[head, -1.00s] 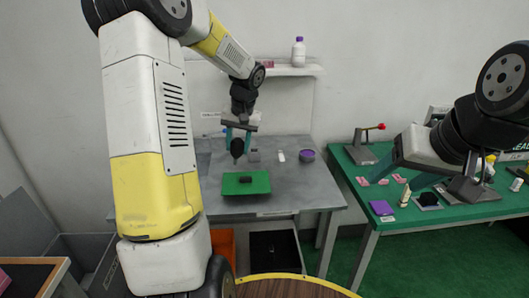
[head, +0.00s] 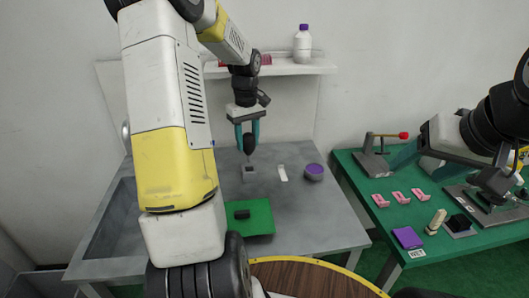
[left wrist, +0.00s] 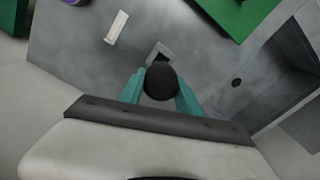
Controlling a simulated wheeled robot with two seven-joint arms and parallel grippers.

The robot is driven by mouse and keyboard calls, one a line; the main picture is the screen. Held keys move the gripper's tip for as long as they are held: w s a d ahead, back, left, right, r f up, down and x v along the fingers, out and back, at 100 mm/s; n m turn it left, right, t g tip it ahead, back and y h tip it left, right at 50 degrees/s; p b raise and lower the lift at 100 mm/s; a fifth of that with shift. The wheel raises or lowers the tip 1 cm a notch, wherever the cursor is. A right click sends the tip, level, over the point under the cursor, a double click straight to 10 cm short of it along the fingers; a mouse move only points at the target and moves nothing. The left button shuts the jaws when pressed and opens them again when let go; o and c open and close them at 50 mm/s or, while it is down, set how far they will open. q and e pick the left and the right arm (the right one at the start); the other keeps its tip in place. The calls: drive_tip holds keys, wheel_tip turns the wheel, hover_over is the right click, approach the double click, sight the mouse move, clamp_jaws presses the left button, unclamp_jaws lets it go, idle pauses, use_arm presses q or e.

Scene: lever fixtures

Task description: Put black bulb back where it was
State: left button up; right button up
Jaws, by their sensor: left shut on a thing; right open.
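My left gripper (head: 248,142) is shut on the black bulb (head: 249,145) and holds it upright above the grey table. In the left wrist view the bulb (left wrist: 162,81) sits between the two teal fingers. I cannot tell whether the bulb's tip touches the holder. My right gripper (head: 398,160) is open and empty near the lever fixture on the green table.
A green mat (head: 262,216) with a black block (head: 241,214) lies in front of the holder. A white strip (head: 282,173) and a purple-topped bowl (head: 314,172) are to its right. A shelf (head: 290,67) with a bottle (head: 303,43) is behind. Pink pieces (head: 400,196) lie on the green table.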

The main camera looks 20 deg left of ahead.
sight(248, 157)
use_arm(q)
drive_tip(key=shift+f, duration=3.3)
drive_tip(key=shift+f, duration=0.1)
drive_tip(key=o, duration=0.8)
drive_tip(key=shift+o, duration=0.2)
